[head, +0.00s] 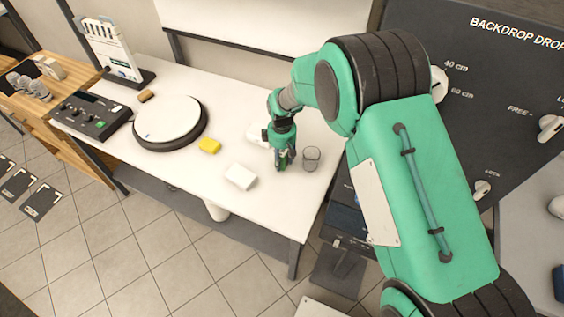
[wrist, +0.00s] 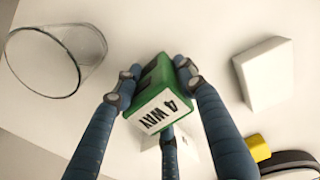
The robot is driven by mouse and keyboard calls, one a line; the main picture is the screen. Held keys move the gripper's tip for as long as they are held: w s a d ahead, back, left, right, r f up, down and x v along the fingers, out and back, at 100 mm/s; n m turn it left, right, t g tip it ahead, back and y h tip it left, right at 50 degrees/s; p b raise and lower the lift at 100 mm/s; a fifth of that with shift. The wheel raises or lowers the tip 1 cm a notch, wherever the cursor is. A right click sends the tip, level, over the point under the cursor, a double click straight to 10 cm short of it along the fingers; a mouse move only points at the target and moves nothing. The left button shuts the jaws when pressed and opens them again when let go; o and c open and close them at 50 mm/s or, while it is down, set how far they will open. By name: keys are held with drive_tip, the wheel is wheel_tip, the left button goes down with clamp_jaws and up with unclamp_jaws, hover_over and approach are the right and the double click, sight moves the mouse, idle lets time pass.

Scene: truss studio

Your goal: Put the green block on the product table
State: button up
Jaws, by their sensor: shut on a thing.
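The green block (wrist: 158,92) has a white label reading "4 WAY" in the wrist view. My gripper (wrist: 157,80) is shut on it, with fingers against its sides. In the head view, my gripper (head: 284,163) points down at the right part of a white-topped table (head: 200,182). The green block is mostly hidden between the fingers there. I cannot tell whether the block touches the table or hangs just above it.
A clear glass (head: 311,158) stands just right of my gripper. A white block (head: 240,176), a yellow block (head: 209,146) and a round turntable (head: 170,122) lie to the left. Another white object (head: 257,133) is partly behind my gripper. The table's front right corner is clear.

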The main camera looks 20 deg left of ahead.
drive_tip(key=shift+f, duration=0.5)
drive_tip(key=shift+f, duration=0.1)
drive_tip(key=o, duration=1.4)
wheel_tip(320, 180, up, 12)
drive_tip(key=shift+r+p, duration=0.1)
drive_tip(key=shift+p, duration=1.1)
drive_tip(key=shift+r, duration=0.15)
